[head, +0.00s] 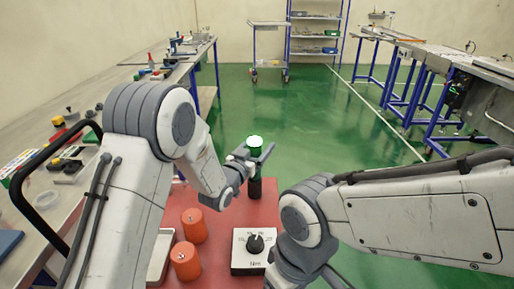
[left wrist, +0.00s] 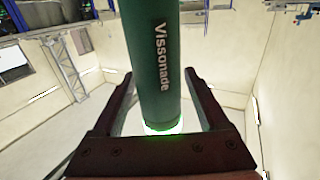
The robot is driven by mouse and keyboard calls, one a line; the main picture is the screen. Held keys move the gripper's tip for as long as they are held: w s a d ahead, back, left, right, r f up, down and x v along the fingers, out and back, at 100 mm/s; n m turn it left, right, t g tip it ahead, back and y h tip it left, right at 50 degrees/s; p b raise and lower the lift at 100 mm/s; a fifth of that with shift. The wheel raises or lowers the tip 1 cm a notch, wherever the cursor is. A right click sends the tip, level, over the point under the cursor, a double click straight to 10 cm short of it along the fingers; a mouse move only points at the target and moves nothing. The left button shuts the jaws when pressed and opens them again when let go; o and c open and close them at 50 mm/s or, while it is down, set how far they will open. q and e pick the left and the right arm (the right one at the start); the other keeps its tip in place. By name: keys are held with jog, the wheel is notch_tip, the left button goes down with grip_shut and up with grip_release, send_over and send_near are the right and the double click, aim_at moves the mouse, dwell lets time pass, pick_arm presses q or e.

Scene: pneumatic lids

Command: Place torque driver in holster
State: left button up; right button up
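The fingers look spread. A black cylindrical part (head: 255,189) shows directly below; I cannot tell whether it is the holster or the driver's lower end. My right gripper is out of view.
A red work surface (head: 212,262) carries two orange cylinders (head: 194,225) and a white box with a black dial (head: 251,250). A cluttered bench (head: 110,100) stands on the left, and blue-legged tables (head: 400,50) on the right.

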pick_arm(q)
jog(key=shift+r, duration=0.2)
jog(key=b+v, duration=0.2)
jog(key=v, duration=1)
jog(key=s+d+f+g+y, duration=0.1)
jog(key=s+g, duration=0.1)
jog(key=s, duration=0.1)
jog(key=s+d+f+g+y, duration=0.1)
jog(key=s+f+g, duration=0.1)
jog(key=s+g, duration=0.1)
jog(key=s+d+f+g+y, duration=0.1)
jog(key=s+f+g, duration=0.1)
jog(key=s, duration=0.1)
jog(key=shift+d+f+m+y, duration=0.2)
jog(key=shift+m+y, duration=0.1)
jog(key=shift+m, duration=0.1)
jog(key=s+a+g+y, duration=0.1)
jog(key=s+g, duration=0.3)
jog(key=s, duration=0.7)
jog(key=s+a+m+g+y, duration=0.1)
jog(key=s+g, duration=0.4)
jog(key=s, duration=0.6)
jog(key=shift+s+a+r+y, duration=0.3)
jog(key=shift+a+y, duration=0.5)
jog(key=shift+a, duration=0.25)
notch_tip(320, 180, up, 9)
jog(key=p, duration=0.9)
jog(key=shift+r+p, duration=0.25)
jog(key=shift+p, duration=0.15)
